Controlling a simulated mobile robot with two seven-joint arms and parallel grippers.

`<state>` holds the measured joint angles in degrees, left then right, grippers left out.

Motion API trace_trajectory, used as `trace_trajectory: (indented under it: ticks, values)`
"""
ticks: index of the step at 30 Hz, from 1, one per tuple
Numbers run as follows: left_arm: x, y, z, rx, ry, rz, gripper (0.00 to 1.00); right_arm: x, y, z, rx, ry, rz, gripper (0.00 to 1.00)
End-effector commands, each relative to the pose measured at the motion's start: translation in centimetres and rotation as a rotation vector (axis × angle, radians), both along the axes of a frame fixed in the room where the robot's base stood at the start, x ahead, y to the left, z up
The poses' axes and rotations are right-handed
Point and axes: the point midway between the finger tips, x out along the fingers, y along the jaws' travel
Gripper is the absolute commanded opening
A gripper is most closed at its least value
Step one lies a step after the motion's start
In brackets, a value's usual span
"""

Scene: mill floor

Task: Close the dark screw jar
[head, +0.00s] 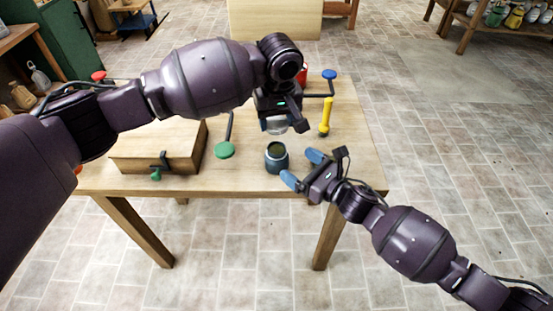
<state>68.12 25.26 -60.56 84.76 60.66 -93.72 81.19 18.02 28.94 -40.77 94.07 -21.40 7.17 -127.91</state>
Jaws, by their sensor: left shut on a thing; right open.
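The dark screw jar (277,160) stands upright and open-topped near the front edge of the wooden table. My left gripper (279,120) is above and slightly behind it in the picture, pointing down. It is shut on a pale grey round piece, apparently the lid (275,128), which shows apart from the jar's mouth. The gripper hides much of the lid. My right gripper (303,168) is open just right of the jar, its two blue fingertips pointing toward it. I cannot tell whether either fingertip touches the jar.
A wooden box (150,147) with a green latch stands at the table's left. A green-ended lever (225,150) lies between box and jar. A yellow handle (326,115) and a blue knob (330,74) are at the right. The table's (355,150) right front corner is mostly bare.

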Motion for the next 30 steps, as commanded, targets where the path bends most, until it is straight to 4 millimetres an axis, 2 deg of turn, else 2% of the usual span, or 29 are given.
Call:
trace_trajectory:
  ticks: [9,15,29,30]
  values:
    - [0.0,0.0,0.0,0.0,0.0,0.0,0.36,3.4,3.9,0.1,0.001,0.0,0.001,0.92]
    - [0.0,0.0,0.0,0.0,0.0,0.0,0.36,4.8,5.4,0.0,0.001,0.001,0.0,0.92]
    - [0.0,0.0,0.0,0.0,0.0,0.0,0.36,5.3,6.0,0.0,0.0,0.0,0.0,0.92]
    - [0.0,0.0,0.0,0.0,0.0,0.0,0.36,5.3,6.0,0.0,0.0,0.0,0.0,0.87]
